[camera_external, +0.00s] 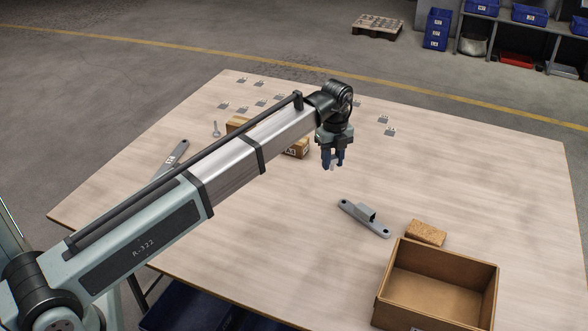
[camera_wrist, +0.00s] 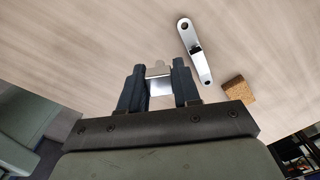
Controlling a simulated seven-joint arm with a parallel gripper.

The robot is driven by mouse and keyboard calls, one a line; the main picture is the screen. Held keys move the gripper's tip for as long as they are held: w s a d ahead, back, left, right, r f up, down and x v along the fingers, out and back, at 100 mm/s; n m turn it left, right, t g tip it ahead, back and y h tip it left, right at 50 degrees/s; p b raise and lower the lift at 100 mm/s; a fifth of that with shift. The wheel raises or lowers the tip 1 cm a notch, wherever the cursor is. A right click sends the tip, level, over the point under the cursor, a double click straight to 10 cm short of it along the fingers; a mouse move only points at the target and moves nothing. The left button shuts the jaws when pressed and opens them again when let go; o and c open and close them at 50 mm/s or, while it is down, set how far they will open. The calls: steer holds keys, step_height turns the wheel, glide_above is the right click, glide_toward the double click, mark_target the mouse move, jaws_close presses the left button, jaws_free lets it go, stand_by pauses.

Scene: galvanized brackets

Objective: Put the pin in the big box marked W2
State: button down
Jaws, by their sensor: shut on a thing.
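My gripper (camera_external: 333,163) is above the middle of the table, pointing down, with its dark fingers shut on a small silvery metal piece (camera_wrist: 160,86). The piece has a pale rounded tab; I cannot tell whether it is the pin. A big open brown box (camera_external: 440,282) stands at the front right, apart from my gripper, and looks empty inside. A label shows at its lower edge but is cut off, so I cannot read a mark. Smaller brown boxes (camera_external: 297,149) stand behind my arm and are partly hidden; their labels are not legible.
A grey bar with a raised block (camera_external: 365,216) lies between my gripper and the big box. A cork-coloured block (camera_external: 426,233) lies behind the box. Several small grey brackets (camera_external: 389,132) dot the far table. A labelled bar (camera_external: 176,153) lies left. The right side is clear.

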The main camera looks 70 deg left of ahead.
steer(key=w+d+m, duration=0.2)
steer(key=w+d, duration=0.1)
steer(key=d, duration=0.6)
steer(key=w+d+m, duration=0.2)
steer(key=d+m, duration=0.1)
steer(key=d, duration=0.7)
steer(key=m, duration=0.4)
glide_above(413, 303)
step_height(413, 303, down, 4)
steer(key=shift+f, duration=5.5)
steer(key=shift+f, duration=0.1)
steer(key=c, duration=0.8)
jaws_free()
step_height(413, 303, up, 12)
